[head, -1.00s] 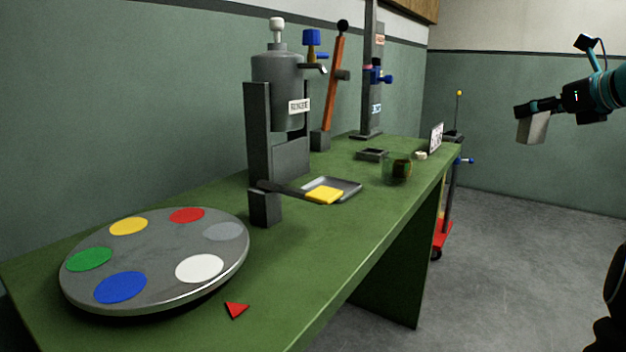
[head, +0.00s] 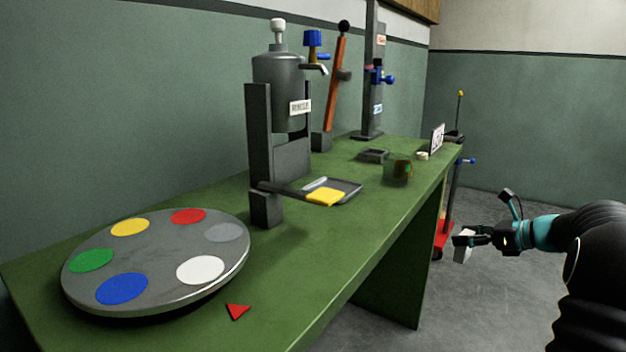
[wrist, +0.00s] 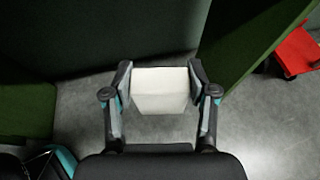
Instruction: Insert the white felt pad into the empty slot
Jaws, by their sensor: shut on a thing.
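My gripper (head: 473,239) is shut on a white block-like pad (head: 462,249), off the right side of the green bench and lower than its top. In the wrist view the white pad (wrist: 160,90) sits between both fingers of my gripper (wrist: 160,78), over grey floor. A grey round plate (head: 172,241) on the near end of the bench carries yellow, red, grey, white, blue and green discs. I cannot tell which place is the empty slot.
A red-based stand (head: 444,238) is beyond my gripper.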

